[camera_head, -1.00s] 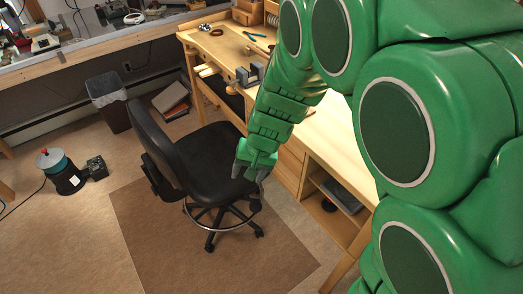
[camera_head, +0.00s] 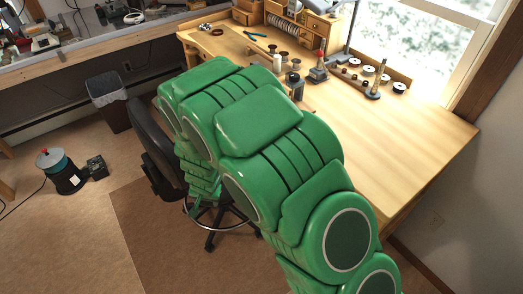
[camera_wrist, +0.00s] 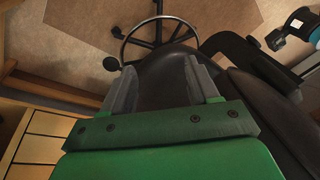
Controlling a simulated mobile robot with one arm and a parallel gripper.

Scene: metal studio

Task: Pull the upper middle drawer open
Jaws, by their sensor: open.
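The wooden workbench (camera_head: 420,130) stands at the right in the head view, its front mostly hidden behind my green arm. In the wrist view a stack of pale wooden drawer fronts (camera_wrist: 42,135) shows at the lower left. I cannot tell which of them is the upper middle drawer, and the fronts I see look closed. My gripper (camera_wrist: 160,68) is open and empty, its two grey fingers apart over the black chair (camera_wrist: 165,85). The drawers lie to the left of the fingers, apart from them. In the head view my arm hides most of the gripper.
The chair's back (camera_head: 148,135) stands at the left of my arm, close to it. A grey trash bin (camera_head: 107,98) stands behind it. Spools and tools (camera_head: 374,80) stand on the bench top. The brown mat (camera_head: 150,240) and floor are clear in front.

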